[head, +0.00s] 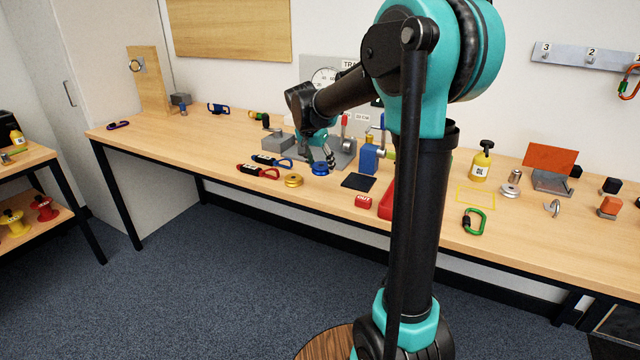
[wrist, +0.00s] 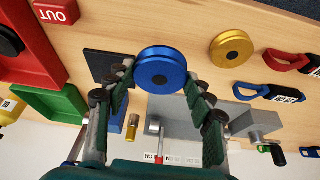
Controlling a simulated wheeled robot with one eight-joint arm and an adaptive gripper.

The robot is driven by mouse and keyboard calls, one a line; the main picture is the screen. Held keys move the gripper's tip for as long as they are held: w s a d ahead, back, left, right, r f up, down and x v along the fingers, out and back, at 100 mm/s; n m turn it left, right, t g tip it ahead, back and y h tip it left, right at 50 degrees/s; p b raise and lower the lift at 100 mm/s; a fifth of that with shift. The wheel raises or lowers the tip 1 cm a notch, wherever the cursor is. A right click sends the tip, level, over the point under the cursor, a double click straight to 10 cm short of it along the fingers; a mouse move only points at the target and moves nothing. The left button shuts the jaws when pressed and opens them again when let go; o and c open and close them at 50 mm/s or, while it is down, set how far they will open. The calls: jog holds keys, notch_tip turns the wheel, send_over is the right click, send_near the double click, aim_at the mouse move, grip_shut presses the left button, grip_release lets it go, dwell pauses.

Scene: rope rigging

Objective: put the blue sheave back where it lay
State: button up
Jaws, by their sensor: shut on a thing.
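A gold sheave (head: 293,181) and carabiners with red (head: 258,171) and blue (head: 272,161) ends lie to the left. A black pad (head: 358,181), a red OUT block (head: 363,201) and a blue block (head: 369,158) are to the right. A grey fixture (wrist: 185,112) stands close behind.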

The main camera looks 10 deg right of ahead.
aim_at(323, 190)
jog(key=shift+f, duration=3.55)
jog(key=o, duration=1.3)
jog(key=shift+f, duration=0.15)
jog(key=v, duration=1.1)
jog(key=shift+r, duration=0.45)
jog(key=shift+s, duration=0.2)
jog(key=s+d+f+n+y, duration=0.1)
jog(key=s+d+f+n, duration=0.1)
jog(key=s+f, duration=0.4)
jog(key=s+d+f+n+y, duration=0.1)
jog(key=s+d+f+n, duration=0.1)
jog(key=s+f, duration=0.5)
jog(key=s+d+f+n, duration=0.3)
jog(key=s+f, duration=0.3)
jog(key=s, duration=0.7)
jog(key=shift+s+f+n+t+y, duration=0.1)
jog(key=shift+f+n+t+y, duration=0.2)
jog(key=shift+n+y, duration=0.1)
